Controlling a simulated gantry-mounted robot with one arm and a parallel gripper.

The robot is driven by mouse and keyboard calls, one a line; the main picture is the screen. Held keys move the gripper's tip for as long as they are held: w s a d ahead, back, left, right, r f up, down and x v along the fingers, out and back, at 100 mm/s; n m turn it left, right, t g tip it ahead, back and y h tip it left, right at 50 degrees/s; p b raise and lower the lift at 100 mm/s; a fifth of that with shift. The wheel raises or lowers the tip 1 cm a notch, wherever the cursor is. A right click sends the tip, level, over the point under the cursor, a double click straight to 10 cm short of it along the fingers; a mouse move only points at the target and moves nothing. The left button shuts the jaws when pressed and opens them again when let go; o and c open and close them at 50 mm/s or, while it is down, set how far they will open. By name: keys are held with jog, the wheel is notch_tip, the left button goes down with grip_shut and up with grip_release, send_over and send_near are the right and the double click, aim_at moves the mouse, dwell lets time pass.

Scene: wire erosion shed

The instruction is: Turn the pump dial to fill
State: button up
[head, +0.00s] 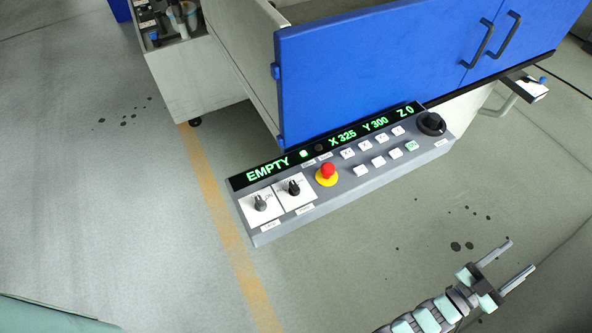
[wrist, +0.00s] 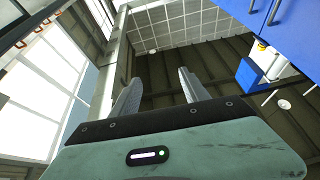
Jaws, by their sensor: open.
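The control panel (head: 345,193) is a grey console below a blue door in the head view. The display (head: 325,146) reads EMPTY, X 325, Y 300, Z 0. My gripper (head: 521,255) is open and empty at the lower right, well apart from the panel. Its spread fingers also show in the wrist view (wrist: 160,76), with no dial in sight.
A red button (head: 327,170) on a yellow base sits right of the dials, then several white buttons. A large black knob (head: 432,123) is at the panel's right end. The blue door (head: 400,65) stands behind the panel. The floor between gripper and panel looks clear.

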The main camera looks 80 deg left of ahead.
jog(key=w+a+f+m+g+h+p, duration=0.2)
jog(key=w+a+m+g+h+p, duration=0.15)
jog(key=w+a+g+p, duration=0.9)
jog(key=s+a+h+b, duration=0.2)
jog(key=s+a, duration=0.4)
jog(key=a, duration=0.1)
jog(key=n+g+h+p, duration=0.2)
jog(key=g+p, duration=0.6)
jog(key=g, duration=0.3)
send_near(295, 185)
jog(key=shift+m, duration=0.25)
jog(key=w+f, duration=0.1)
jog(key=w, duration=0.4)
jog(key=w+a+f, duration=0.1)
jog(key=w, duration=0.4)
jog(key=w+a+f, duration=0.1)
jog(key=w, duration=0.4)
jog(key=shift+a+f, duration=0.2)
jog(key=shift+a, duration=0.05)
jog(key=s+r+n+g+h, duration=0.2)
jog(key=s+r, duration=0.3)
jog(key=s, duration=0.7)
jog(key=x, duration=1)
jog(key=shift+s+d+r, duration=0.1)
jog(key=shift+s+d, duration=0.1)
jog(key=shift+d, duration=0.05)
jog(key=shift+s+f, duration=0.25)
jog(key=shift+f, duration=0.35)
grip_shut()
